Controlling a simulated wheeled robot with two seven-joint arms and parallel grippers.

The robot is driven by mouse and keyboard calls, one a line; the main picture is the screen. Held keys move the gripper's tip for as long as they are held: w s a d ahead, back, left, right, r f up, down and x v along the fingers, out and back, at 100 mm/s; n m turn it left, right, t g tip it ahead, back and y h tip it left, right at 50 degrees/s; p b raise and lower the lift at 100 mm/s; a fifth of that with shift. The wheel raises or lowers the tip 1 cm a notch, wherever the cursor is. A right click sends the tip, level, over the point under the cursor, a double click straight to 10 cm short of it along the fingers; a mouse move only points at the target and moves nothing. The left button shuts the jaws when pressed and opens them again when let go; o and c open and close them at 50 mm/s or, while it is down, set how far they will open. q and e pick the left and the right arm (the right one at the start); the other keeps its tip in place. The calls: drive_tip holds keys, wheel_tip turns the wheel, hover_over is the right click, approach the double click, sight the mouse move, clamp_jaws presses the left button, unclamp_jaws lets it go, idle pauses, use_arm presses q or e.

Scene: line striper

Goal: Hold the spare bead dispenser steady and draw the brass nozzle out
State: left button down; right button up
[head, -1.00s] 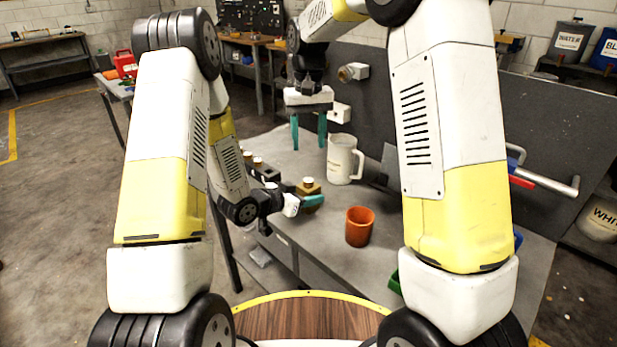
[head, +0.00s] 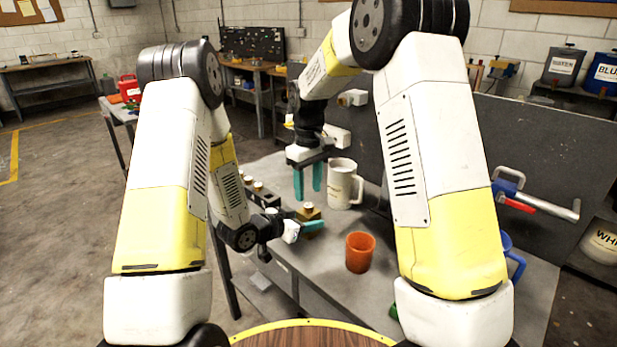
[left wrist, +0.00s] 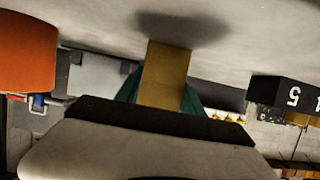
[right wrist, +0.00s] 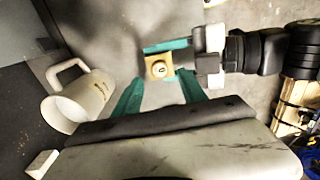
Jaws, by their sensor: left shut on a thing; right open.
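The spare bead dispenser (head: 311,214), a small tan-brass block with a pale round top, stands on the grey bench. My left gripper (head: 312,226) is shut on its sides; in the left wrist view the teal fingers flank the tan block (left wrist: 165,75). The brass nozzle (right wrist: 159,69) shows from above as a pale round piece with a dark centre in the block's top; how deep it sits I cannot tell. My right gripper (head: 308,184) is open and empty, pointing down just above the dispenser. In the right wrist view the block lies just beyond its fingertips.
A cream mug (head: 342,184) stands close to the right gripper. An orange cup (head: 360,252) stands nearer the front. A dark numbered rack (left wrist: 287,95) is beside the dispenser. A blue-and-red handled tool (head: 515,190) is at right. Bare bench lies around the orange cup.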

sight(309, 205)
drive_tip(key=shift+f, duration=2.5)
clamp_jaws()
